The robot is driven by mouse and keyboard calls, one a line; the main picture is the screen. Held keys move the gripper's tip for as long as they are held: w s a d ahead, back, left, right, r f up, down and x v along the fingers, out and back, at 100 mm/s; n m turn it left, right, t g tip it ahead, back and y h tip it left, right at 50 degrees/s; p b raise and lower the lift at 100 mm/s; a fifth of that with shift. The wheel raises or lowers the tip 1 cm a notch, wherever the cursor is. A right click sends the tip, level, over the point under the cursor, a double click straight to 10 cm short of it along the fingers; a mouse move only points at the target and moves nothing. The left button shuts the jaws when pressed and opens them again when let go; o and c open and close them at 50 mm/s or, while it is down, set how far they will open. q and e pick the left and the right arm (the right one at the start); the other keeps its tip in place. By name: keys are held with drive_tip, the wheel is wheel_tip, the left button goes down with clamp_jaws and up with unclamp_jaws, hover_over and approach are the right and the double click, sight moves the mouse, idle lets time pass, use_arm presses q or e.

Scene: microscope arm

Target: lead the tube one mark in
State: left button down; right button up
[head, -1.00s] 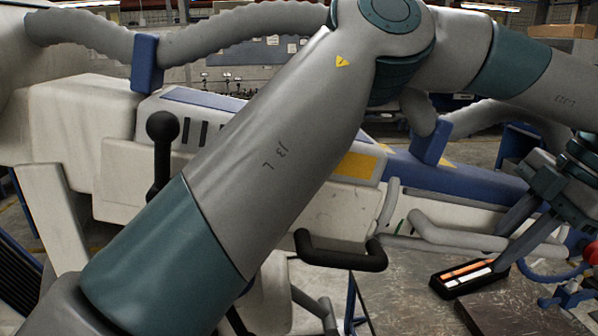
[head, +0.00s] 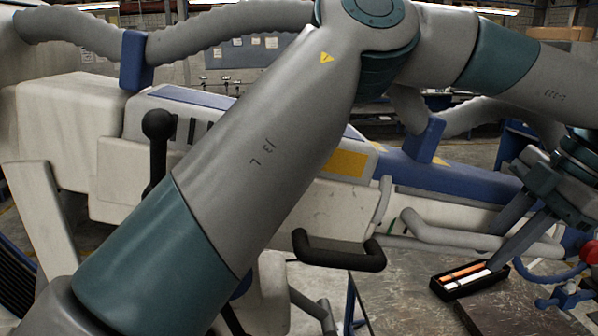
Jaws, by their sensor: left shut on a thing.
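My left gripper (head: 497,248) is at the right, pointing down and left. Its two fingers are close to the end of a smooth, bent, pale grey tube (head: 445,231); the contact point is partly covered. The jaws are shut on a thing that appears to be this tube. A corrugated grey hose (head: 225,27) runs along the top of the white and blue machine arm (head: 225,100). Blue clips (head: 137,60) carry it. No marks on either can be made out. My left forearm hides the middle of the machine. My right gripper is out of view.
A black box (head: 468,280) with orange and white pieces lies on the worn grey table (head: 405,290), below the gripper. A black handle (head: 338,252) and a black knob (head: 158,124) stick out of the machine. A red knob (head: 588,249) and blue fittings stand at the far right.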

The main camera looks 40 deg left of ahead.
use_arm(q)
drive_tip(key=shift+s+a+r, duration=0.2)
drive_tip(key=shift+s+a, duration=0.05)
drive_tip(key=shift+a, duration=0.1)
drive_tip(key=shift+s+a+r+b, duration=0.15)
drive_tip(key=shift+s+a+b, duration=0.1)
drive_tip(key=shift+b, duration=0.05)
idle(0.3)
drive_tip(key=c, duration=1.4)
unclamp_jaws()
drive_tip(key=shift+o, duration=0.5)
drive_tip(key=o, duration=0.5)
drive_tip(key=shift+s+d, duration=0.1)
drive_tip(key=shift+s, duration=0.05)
drive_tip(key=shift+r, duration=0.15)
